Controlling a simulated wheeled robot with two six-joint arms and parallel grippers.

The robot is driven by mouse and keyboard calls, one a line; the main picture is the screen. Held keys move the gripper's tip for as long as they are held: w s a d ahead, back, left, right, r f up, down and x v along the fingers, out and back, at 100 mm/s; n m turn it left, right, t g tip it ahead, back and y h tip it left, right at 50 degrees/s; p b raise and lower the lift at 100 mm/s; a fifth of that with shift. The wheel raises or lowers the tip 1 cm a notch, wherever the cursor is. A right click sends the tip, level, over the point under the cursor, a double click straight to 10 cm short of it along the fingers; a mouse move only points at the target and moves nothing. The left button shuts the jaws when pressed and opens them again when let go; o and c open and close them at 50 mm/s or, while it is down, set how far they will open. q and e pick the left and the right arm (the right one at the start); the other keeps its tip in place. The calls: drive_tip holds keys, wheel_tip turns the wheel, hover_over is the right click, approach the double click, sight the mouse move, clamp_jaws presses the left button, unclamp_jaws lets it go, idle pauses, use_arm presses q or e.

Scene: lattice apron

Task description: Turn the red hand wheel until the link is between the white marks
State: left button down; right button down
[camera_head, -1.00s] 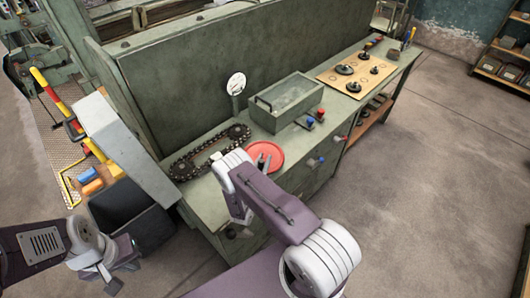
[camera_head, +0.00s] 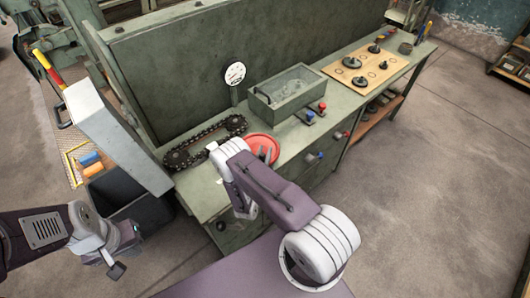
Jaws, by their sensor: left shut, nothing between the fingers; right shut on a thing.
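The red hand wheel (camera_head: 258,139) lies on the green bench, partly covered by my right arm. My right gripper (camera_head: 264,155) reaches down at the wheel and is shut on it; the grip itself is mostly hidden by the arm. A dark chain loop (camera_head: 185,157) runs over two sprockets left of the wheel. A small white piece (camera_head: 212,146) shows beside the chain's near run; I cannot tell the marked link or the white marks apart. My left gripper (camera_head: 117,271) is shut and empty, low at the left, away from the bench.
A white dial (camera_head: 235,74) stands behind the chain. A green open box (camera_head: 262,105) and red and blue knobs (camera_head: 310,116) sit right of the wheel. A board with dark discs (camera_head: 341,71) lies farther right. A tilted grey panel (camera_head: 105,125) and dark bin (camera_head: 137,200) stand left.

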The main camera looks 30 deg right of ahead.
drive_tip(key=shift+w+a+r, duration=0.1)
drive_tip(key=shift+r, duration=0.05)
idle(0.7)
drive_tip(key=c, duration=1.3)
unclamp_jaws()
drive_tip(key=shift+c, duration=0.2)
drive_tip(key=shift+o, duration=0.5)
drive_tip(key=shift+w, duration=0.1)
